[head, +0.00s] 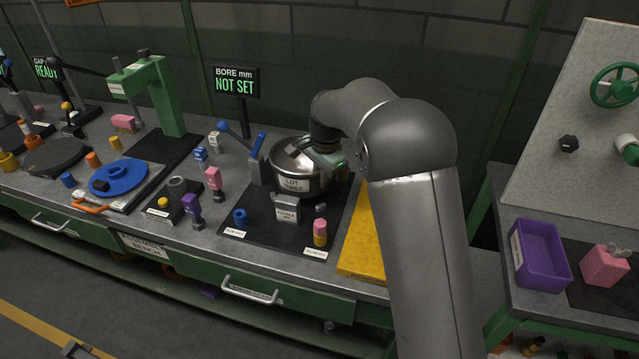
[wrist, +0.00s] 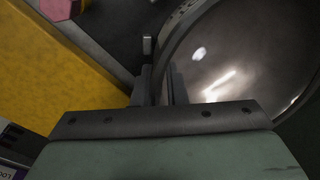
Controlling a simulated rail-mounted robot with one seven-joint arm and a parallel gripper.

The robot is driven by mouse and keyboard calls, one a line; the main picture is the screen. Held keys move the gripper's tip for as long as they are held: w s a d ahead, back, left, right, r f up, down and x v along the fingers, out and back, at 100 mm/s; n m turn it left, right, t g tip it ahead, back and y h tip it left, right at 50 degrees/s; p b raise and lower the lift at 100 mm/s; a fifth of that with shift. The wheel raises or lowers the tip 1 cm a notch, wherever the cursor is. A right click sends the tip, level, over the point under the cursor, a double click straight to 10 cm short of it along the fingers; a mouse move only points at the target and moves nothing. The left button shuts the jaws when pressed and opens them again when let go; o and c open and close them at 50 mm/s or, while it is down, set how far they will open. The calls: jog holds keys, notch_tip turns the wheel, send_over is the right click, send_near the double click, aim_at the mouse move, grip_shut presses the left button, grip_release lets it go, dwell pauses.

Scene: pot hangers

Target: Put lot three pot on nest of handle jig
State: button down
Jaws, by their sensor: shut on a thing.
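The lot three pot (head: 287,166) is a shiny steel pot with a "LOT THREE" label, at the back of the black mat in the head view. Its shiny round surface (wrist: 245,60) fills the right of the wrist view. My gripper (head: 325,158) is at the pot's right side; in the wrist view its fingers (wrist: 163,88) are shut on the pot's rim. The handle jig (head: 286,208) is a grey block with a label, standing in front of the pot. The pot's underside is hidden, so I cannot tell whether it sits on a nest.
A blue-handled clamp (head: 256,150) stands just left of the pot. A pink-and-yellow piece (head: 320,232) and a blue ring (head: 240,216) lie on the mat (head: 262,240). A yellow plate (head: 362,245) lies to the right. The "BORE mm NOT SET" sign (head: 236,82) stands behind.

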aim_at(320, 192)
jog(key=shift+w+a+f, duration=0.1)
jog(key=shift+w+f, duration=0.2)
jog(key=shift+w, duration=0.05)
jog(key=shift+w+f, duration=0.1)
jog(key=shift+f, duration=1.6)
jog(key=shift+f, duration=0.1)
jog(key=shift+f, duration=0.1)
jog(key=c, duration=1.5)
grip_release()
jog(key=shift+o, duration=0.2)
notch_tip(320, 192, up, 12)
jog(key=s+d, duration=0.1)
jog(key=shift+s, duration=0.25)
